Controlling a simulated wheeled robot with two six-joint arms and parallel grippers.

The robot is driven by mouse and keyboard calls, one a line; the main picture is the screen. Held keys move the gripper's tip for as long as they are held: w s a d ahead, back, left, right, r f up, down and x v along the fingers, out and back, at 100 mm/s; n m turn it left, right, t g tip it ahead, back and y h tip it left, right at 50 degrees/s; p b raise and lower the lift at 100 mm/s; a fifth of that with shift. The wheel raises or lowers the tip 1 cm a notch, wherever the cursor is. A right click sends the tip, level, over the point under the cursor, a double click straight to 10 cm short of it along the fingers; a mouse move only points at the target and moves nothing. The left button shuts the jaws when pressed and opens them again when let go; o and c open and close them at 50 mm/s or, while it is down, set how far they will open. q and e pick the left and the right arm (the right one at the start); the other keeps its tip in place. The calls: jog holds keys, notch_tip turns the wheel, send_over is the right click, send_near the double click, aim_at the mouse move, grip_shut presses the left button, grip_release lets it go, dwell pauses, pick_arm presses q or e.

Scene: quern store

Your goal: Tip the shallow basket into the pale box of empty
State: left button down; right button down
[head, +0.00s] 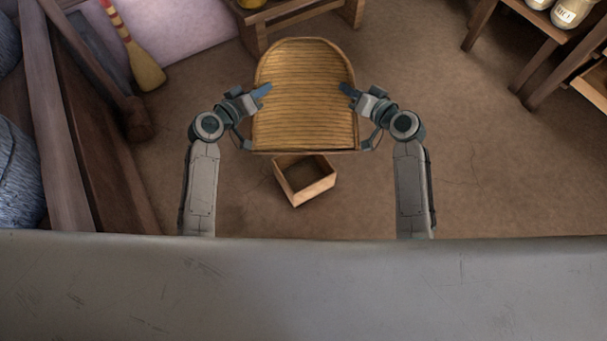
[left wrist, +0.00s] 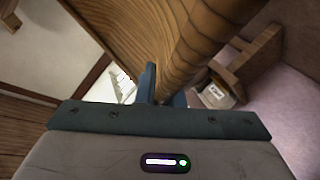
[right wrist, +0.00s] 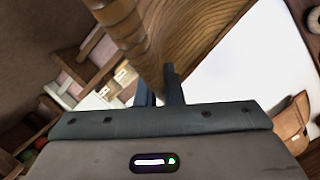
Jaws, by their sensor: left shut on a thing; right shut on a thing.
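The shallow basket (head: 303,105) is tan and ribbed, with a rounded far end and a straight near edge. It hangs above the floor between my grippers, and no contents show on it. My left gripper (head: 264,90) is shut on its left rim and my right gripper (head: 347,89) on its right rim. The basket's wood also shows at the fingers in the left wrist view (left wrist: 205,35) and the right wrist view (right wrist: 190,35). The pale box (head: 308,194) is on the floor below the near edge. The basket hides its far part; its visible inside looks brown and bare.
A wooden bench (head: 292,15) stands behind the basket. A shelf (head: 530,55) with pale jars stands at the upper right. Timber beams (head: 90,150) and a striped-handled paddle (head: 145,68) are at the left. The floor around the box is clear.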

pick_arm(q)
jog(key=shift+w+d+f+n+g, duration=0.15)
jog(key=shift+f+n+g, duration=0.15)
jog(key=shift+g, duration=0.1)
pick_arm(e)
jog(key=shift+w+a+f+m+g, duration=0.1)
jog(key=shift+w+f+m+g, duration=0.1)
jog(key=shift+f+m+g, duration=0.1)
pick_arm(q)
jog(key=shift+w+f+n+g+y, duration=0.3)
jog(key=shift+f+g+y, duration=0.1)
jog(key=shift+f+g, duration=0.35)
pick_arm(e)
jog(key=shift+w+f+m+g+h, duration=0.3)
jog(key=shift+f+m+g, duration=0.1)
jog(key=shift+f+g, duration=0.35)
